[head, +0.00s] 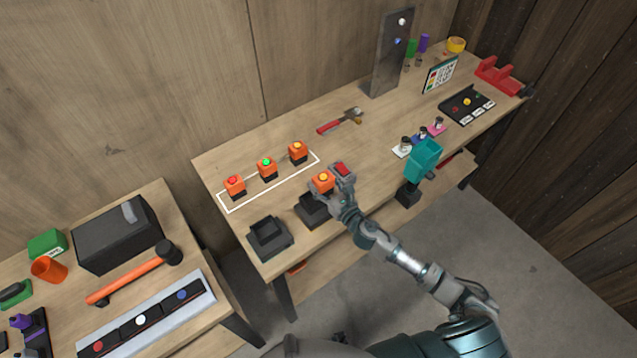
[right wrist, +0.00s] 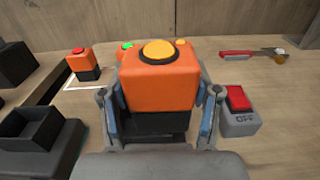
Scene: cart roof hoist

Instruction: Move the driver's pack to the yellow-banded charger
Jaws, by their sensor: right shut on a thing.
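My right gripper (head: 325,187) is shut on an orange pack with a yellow top (head: 322,180). In the right wrist view the pack (right wrist: 160,80) stands upright between the two fingers, and its lower part is black. In the head view it shows at the back edge of a black charger (head: 311,211); I cannot tell whether it touches it. Another black charger (head: 268,238) stands empty to the left. No yellow band can be made out on either. The teal driver (head: 424,160) stands at right on its black foot. My left gripper is not in view.
A grey switch box with a red top marked OFF (right wrist: 238,108) stands just right of the held pack. Three orange packs (head: 266,169) stand in a white outline behind. A side table with a black box (head: 118,234) is at left.

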